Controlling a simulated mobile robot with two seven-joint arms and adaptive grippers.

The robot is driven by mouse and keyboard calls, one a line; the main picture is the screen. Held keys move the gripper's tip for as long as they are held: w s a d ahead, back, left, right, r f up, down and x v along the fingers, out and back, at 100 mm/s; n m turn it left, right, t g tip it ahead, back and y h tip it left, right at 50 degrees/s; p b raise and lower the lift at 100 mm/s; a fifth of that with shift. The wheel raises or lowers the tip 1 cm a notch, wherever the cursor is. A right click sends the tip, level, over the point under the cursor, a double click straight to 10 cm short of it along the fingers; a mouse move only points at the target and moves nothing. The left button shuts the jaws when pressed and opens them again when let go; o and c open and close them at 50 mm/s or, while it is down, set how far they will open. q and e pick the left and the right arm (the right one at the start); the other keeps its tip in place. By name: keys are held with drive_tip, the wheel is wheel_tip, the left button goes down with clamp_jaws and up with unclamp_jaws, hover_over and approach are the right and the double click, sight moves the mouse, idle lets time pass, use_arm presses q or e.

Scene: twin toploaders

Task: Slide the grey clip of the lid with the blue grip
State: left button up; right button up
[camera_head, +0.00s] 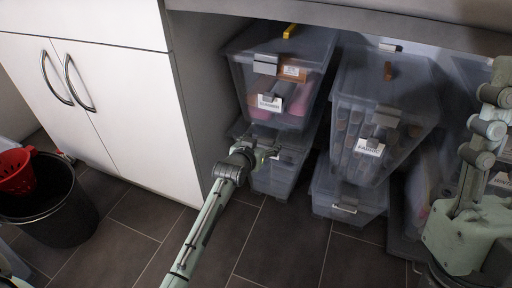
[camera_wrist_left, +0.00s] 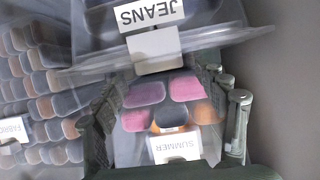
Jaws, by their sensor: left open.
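My left gripper (camera_head: 266,153) is open in front of the lower left box (camera_head: 275,177). In the left wrist view, which is upside down, my left gripper's fingers (camera_wrist_left: 157,88) stand apart. A pale grey clip (camera_wrist_left: 153,50) shows between and beyond them, at a clear lid's edge beside a JEANS label (camera_wrist_left: 149,15). I cannot tell whether the fingers touch it. In the head view, my left gripper and the box above mostly hide this lid's front. I see no blue grip; the upper left lid has a yellow grip (camera_head: 290,31), the upper right lid an orange-brown one (camera_head: 388,71).
The upper left box has a grey clip (camera_head: 265,64) and a SUMMER label (camera_wrist_left: 178,148). The upper right box has a grey clip (camera_head: 386,118) and a FABRIC label (camera_head: 370,147). A white cabinet (camera_head: 120,110) stands left; a shelf overhangs the boxes. The tiled floor in front is mostly clear.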

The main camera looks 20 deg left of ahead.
use_arm(q)
drive_tip(key=v, duration=1)
drive_tip(key=shift+r, duration=0.1)
